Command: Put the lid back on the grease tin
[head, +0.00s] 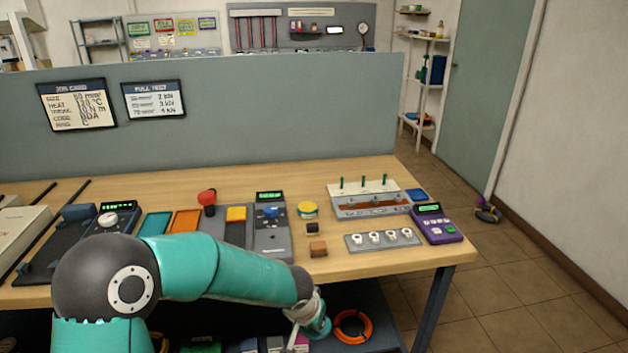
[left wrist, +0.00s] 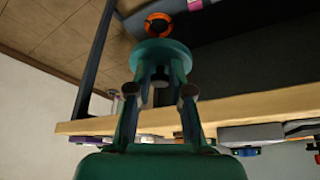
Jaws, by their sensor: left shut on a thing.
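My left gripper (head: 306,314) is low in front of the bench's front edge. It is shut on a round teal lid (head: 321,328). In the left wrist view the lid (left wrist: 161,50) is beyond the fingertips (left wrist: 160,84), which grip its dark knob (left wrist: 160,76). A small round tin with a yellow top (head: 307,209), which looks like the grease tin, stands on the bench, apart from the gripper. My right gripper is not in view.
The wooden bench (head: 350,262) has a front edge between the lid and the tin. A black block (head: 312,229) and a brown block (head: 318,248) lie in front of the tin. A grey meter (head: 271,238) stands left of it. An orange ring (head: 353,326) lies on the lower shelf.

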